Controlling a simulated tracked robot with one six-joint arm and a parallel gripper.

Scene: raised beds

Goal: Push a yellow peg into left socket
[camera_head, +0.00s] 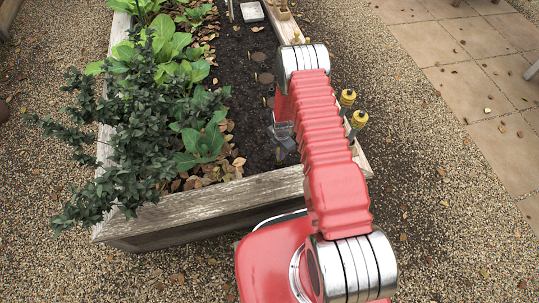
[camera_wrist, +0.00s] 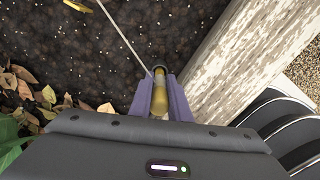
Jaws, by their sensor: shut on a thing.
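My gripper (camera_wrist: 160,90) is shut on a yellow peg (camera_wrist: 160,95), held between its two purple fingers in the wrist view. The peg's far end is dark and lies over dark soil. Part of another yellow thing (camera_wrist: 80,5) shows at the wrist view's top edge.
The weathered wooden bed wall (camera_wrist: 235,60) runs close right of my gripper. Two yellow-capped posts (camera_head: 358,119) stand by the right wall. Leafy plants (camera_head: 150,120) fill the bed's left side. A thin pale line (camera_wrist: 125,38) crosses the soil toward the peg.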

